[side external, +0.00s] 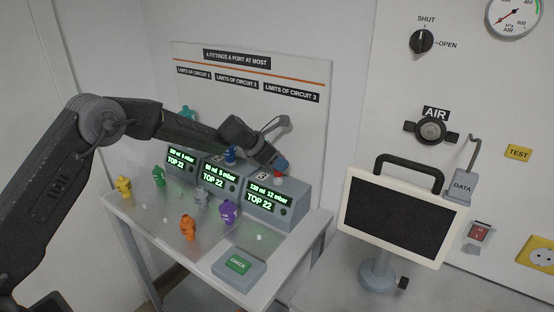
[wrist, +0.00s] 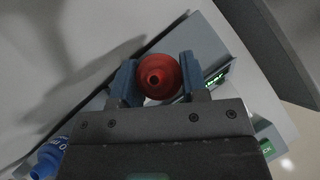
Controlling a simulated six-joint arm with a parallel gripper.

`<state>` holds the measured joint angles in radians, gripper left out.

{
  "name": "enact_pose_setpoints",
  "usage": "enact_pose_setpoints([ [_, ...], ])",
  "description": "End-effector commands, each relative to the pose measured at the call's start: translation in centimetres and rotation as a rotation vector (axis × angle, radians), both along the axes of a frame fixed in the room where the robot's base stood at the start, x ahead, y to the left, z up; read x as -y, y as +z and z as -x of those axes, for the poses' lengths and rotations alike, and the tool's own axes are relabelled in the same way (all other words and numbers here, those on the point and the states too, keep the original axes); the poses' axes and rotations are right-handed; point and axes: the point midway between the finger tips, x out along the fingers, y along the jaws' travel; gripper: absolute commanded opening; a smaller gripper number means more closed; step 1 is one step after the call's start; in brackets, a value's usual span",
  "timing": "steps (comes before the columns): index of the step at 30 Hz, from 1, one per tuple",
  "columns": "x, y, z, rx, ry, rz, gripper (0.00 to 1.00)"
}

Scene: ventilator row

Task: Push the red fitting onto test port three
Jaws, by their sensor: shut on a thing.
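My gripper (side external: 280,166) is over the top of the third, rightmost box (side external: 290,198) in the side view. In the wrist view its two blue fingertips (wrist: 157,80) are shut on the red fitting (wrist: 158,77), one on each side. The fitting is round with a dark hole in the middle. In the side view only a little of the red fitting (side external: 278,175) shows below the fingers, close to the box top. Test port three is hidden under it. I cannot tell whether the fitting is seated on the port or just above it.
Yellow (side external: 124,187), green (side external: 158,176), grey (side external: 200,197), orange (side external: 187,228) and purple (side external: 228,212) fittings stand on the table. A CHECK button box (side external: 239,265) is in front.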

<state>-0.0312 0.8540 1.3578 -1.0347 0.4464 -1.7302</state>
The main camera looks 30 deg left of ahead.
Motion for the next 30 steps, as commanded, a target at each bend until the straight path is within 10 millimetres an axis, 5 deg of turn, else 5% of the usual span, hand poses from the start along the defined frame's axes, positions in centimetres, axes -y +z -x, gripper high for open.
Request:
enact_pose_setpoints([
  [30,0.0,-1.9,0.0,-0.003,0.000,-0.002,0.00],
])
